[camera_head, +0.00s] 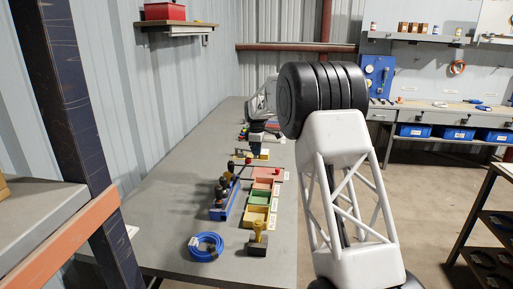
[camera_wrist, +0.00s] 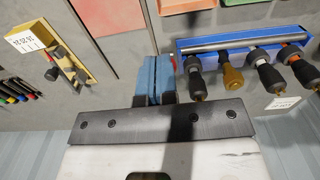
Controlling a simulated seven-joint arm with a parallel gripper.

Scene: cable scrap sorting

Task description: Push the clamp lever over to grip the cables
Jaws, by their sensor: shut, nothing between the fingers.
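My gripper (camera_wrist: 153,80) has blue fingers pressed together, with nothing between them, over the grey bench. It shows small and dark in the head view (camera_head: 256,141), above the far part of the bench. A narrow yellow holder (camera_wrist: 88,42) with a white label lies left of the fingers in the wrist view, apart from them. Dark-ended pieces, one partly red, lie across it; I cannot tell whether one is the clamp lever. The holder also shows in the head view (camera_head: 264,155), below the gripper. Several thin coloured pieces, perhaps the cables (camera_wrist: 18,92), lie at the far left.
A blue rack (camera_wrist: 243,40) with several dark-handled tools stands right of the fingers. Red, green and yellow bins (camera_head: 257,213) line the bench's right side. A blue cable coil (camera_head: 207,246) and a yellow-handled block (camera_head: 258,240) sit nearer. Bare bench lies along the left wall.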

